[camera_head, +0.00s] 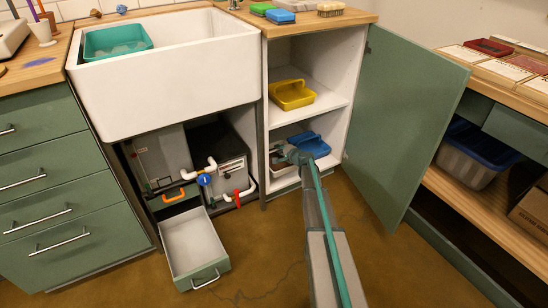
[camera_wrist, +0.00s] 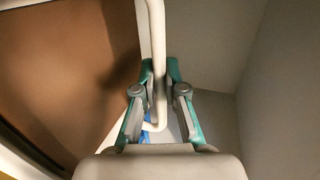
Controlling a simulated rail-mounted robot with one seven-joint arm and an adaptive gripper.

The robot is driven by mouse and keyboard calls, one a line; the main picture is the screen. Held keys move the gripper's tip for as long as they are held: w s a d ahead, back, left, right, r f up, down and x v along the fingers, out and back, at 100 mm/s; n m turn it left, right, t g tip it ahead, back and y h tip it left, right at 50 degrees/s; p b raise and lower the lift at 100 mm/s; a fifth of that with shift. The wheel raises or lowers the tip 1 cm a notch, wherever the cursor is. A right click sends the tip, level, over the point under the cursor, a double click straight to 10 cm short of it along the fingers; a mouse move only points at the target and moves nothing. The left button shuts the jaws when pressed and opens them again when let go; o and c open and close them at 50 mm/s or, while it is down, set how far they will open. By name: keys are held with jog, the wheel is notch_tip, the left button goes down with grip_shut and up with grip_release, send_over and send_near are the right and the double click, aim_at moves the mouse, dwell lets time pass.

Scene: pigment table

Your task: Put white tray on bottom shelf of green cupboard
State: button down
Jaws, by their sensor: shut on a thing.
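The green cupboard (camera_head: 398,120) stands with its door open to the right, showing white shelves inside. My gripper (camera_head: 291,156) reaches into its bottom compartment. In the wrist view my gripper (camera_wrist: 159,72) is shut on a thin white bar (camera_wrist: 158,95), which looks like the white tray's handle. The tray's body is mostly hidden by my gripper and arm in the head view; a pale part (camera_head: 284,183) shows low in the compartment. I cannot tell whether it rests on the bottom shelf.
A blue caddy (camera_head: 311,144) is in the bottom compartment beside and behind my gripper. A yellow caddy (camera_head: 292,95) sits on the shelf above. The cupboard's side wall (camera_wrist: 275,95) is close on the right. An open drawer (camera_head: 196,246) juts out at the left.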

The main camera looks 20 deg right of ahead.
jog(key=b, duration=0.1)
send_over(274, 156)
jog(key=shift+s+f+b, duration=0.25)
jog(key=shift+f+b, duration=0.05)
jog(key=shift+f, duration=0.3)
jog(key=shift+f+b, duration=1.35)
jog(key=shift+f, duration=1.4)
jog(key=shift+w+f, duration=0.15)
jog(key=shift+f, duration=0.05)
jog(key=shift+r, duration=0.15)
jog(key=shift+b, duration=0.35)
jog(key=c, duration=1.2)
grip_release()
jog(key=shift+c, duration=0.2)
